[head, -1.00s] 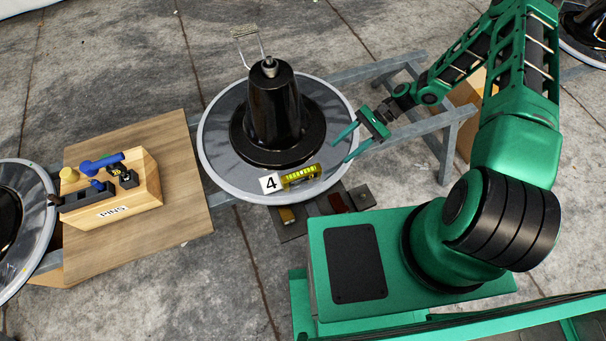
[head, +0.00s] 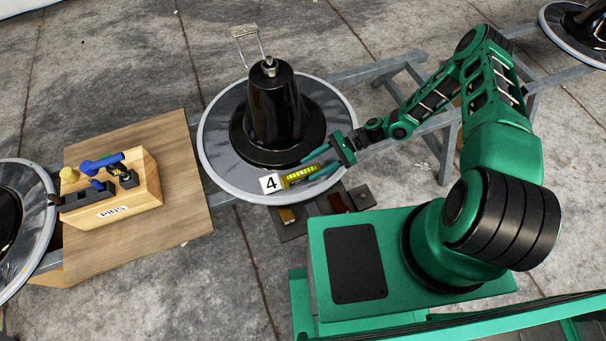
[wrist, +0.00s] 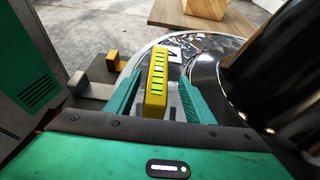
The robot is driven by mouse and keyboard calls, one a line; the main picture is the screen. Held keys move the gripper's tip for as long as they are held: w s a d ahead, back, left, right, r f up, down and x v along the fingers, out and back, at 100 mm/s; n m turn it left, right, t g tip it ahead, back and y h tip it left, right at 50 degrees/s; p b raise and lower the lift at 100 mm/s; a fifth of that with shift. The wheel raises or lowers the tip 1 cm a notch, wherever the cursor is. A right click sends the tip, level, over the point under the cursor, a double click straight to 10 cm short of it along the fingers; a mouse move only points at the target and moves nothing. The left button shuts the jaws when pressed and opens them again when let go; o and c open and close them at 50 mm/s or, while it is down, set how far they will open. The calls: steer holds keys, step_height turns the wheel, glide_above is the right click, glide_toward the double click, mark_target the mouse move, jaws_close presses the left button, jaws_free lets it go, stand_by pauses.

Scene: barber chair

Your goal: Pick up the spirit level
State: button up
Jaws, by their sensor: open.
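The spirit level (head: 299,175) is a small yellow bar with bright green-yellow marks. It lies on the grey round base (head: 225,165) of the chair, in front of the black cone and beside the number 4 card. My gripper (head: 318,168) is open, with its green fingers reaching in from the right toward the level. In the wrist view the level (wrist: 156,82) stands between the two open fingers of my gripper (wrist: 155,98), with one finger on each side. I cannot tell whether either finger touches it.
The black cone (head: 272,110) rises close to my gripper; in the wrist view it fills the right side. The white number 4 card (head: 270,184) is at the level's left end. A wooden PINS block (head: 140,195) with tools sits on a board at left.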

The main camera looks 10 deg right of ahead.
mark_target(302, 173)
steer(key=x, duration=0.5)
steer(key=shift+f, duration=0.1)
jaws_close()
